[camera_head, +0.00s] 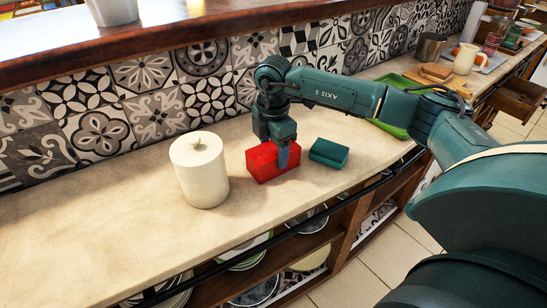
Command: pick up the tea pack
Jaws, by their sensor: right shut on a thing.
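A red box-shaped pack (262,164) stands on the pale countertop, right of a cream lidded canister. My right gripper (281,155) points down at the red pack from above, shut on it. One finger shows against its front face; the other finger is hidden. The pack appears to rest on the counter still. A smaller dark green box (328,153) lies just right of the red pack, apart from the gripper. No label is readable on either box, so I cannot tell by print which is the tea pack. My left gripper is not in view.
The cream canister (200,172) stands close left of the red pack. A tiled wall (190,85) rises behind, under a wooden ledge (180,40). A green tray (392,128), bread and cups sit further right. A dark rail (317,191) runs along the counter front. The counter's left part is clear.

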